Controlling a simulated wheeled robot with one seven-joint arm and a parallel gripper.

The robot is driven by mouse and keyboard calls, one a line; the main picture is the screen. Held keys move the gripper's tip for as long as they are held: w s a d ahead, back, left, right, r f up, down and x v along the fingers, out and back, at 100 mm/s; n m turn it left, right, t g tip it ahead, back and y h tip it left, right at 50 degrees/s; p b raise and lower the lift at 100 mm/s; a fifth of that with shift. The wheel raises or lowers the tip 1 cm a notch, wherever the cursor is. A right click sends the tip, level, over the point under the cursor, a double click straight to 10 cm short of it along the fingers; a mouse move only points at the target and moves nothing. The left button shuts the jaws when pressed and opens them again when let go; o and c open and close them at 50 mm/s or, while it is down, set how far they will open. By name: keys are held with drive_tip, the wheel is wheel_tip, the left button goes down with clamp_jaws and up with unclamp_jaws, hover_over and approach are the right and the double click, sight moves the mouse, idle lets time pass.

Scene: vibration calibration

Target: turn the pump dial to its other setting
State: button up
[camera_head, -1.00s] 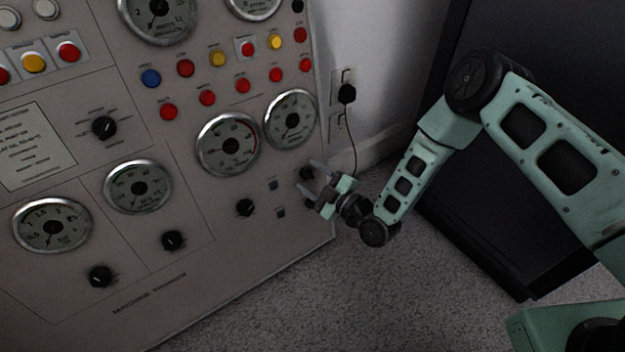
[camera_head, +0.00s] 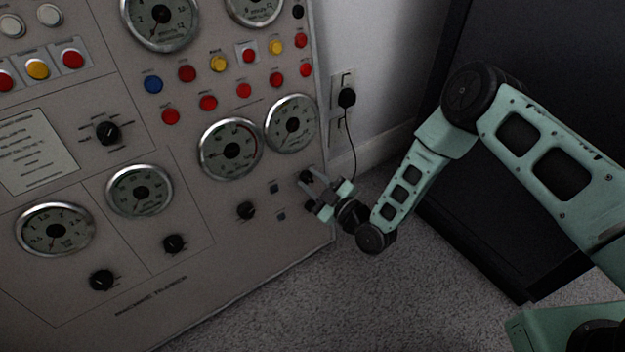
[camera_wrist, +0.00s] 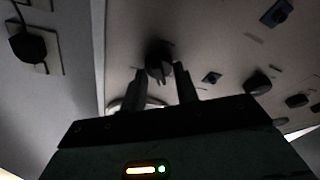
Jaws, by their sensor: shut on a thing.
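The pump dial (camera_head: 305,175) is a small black knob at the lower right of the grey panel, partly hidden by my fingers. In the wrist view the dial (camera_wrist: 159,56) shows as a dark round knob between the fingertips. My gripper (camera_head: 307,180) reaches the panel from the right and is shut on this dial. In the wrist view my gripper (camera_wrist: 161,73) has one finger on each side of the knob. The dial's markings are too dark to read.
The grey panel (camera_head: 200,285) carries several gauges, buttons and other knobs. A black knob (camera_head: 246,211) lies left of my gripper. A wall socket with a plug (camera_head: 346,97) and hanging cord is close to the right. A dark cabinet (camera_head: 575,70) stands behind my arm.

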drive_tip(key=m, duration=0.2)
drive_tip(key=m+t+h+p, duration=0.1)
drive_tip(key=m, duration=0.2)
drive_tip(key=shift+m+t+p, duration=0.3)
drive_tip(key=m, duration=0.2)
drive_tip(key=m+t+h+p, duration=0.1)
drive_tip(key=m, duration=0.1)
drive_tip(key=shift+s+m+h, duration=0.1)
drive_tip(key=shift+m+h, duration=0.2)
drive_tip(key=m+h+p, duration=0.1)
drive_tip(key=m, duration=0.1)
drive_tip(key=m+h+p, duration=0.1)
drive_tip(key=m, duration=0.2)
drive_tip(key=shift+t, duration=0.3)
drive_tip(key=shift+m+h+p, duration=0.5)
drive_tip(key=shift+m+p, duration=0.1)
drive_tip(key=shift+m, duration=1.3)
drive_tip(key=o, duration=1)
